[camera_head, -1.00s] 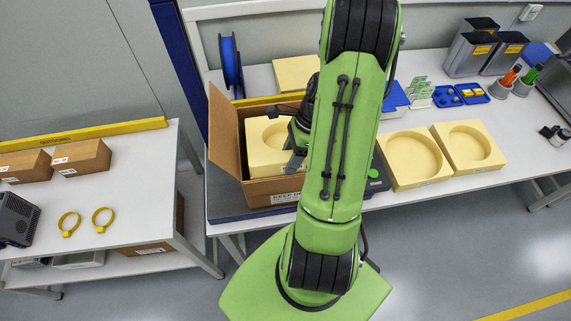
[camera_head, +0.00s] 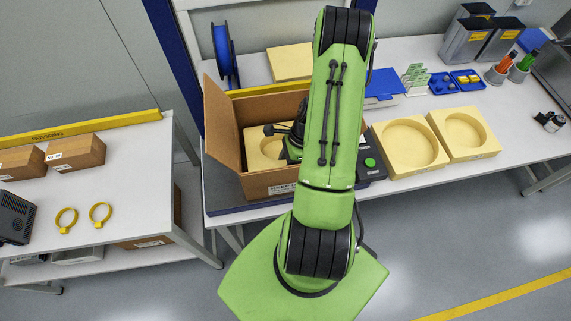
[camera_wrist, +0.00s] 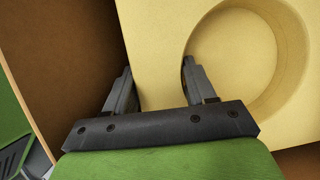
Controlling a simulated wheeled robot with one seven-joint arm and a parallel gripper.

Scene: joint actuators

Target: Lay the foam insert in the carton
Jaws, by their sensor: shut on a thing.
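The open cardboard carton (camera_head: 268,183) stands on the workbench, left of my arm in the head view. A pale yellow foam insert (camera_head: 256,143) with a round recess is inside the carton, below its rim. In the wrist view, my gripper (camera_wrist: 157,68) has one finger outside the foam insert (camera_wrist: 160,35) and the other in its recess, shut on the wall between. The wrist view shows brown carton wall on the left and at the lower right. My arm hides the insert's right part in the head view. I cannot tell whether the insert touches the carton floor.
Two more foam inserts (camera_head: 409,147) (camera_head: 465,134) lie right of my arm. A carton flap (camera_head: 222,122) stands up at the left. A blue spool (camera_head: 224,56) and a flat foam piece (camera_head: 290,62) are behind. A side table (camera_head: 120,190) stands left, across a gap.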

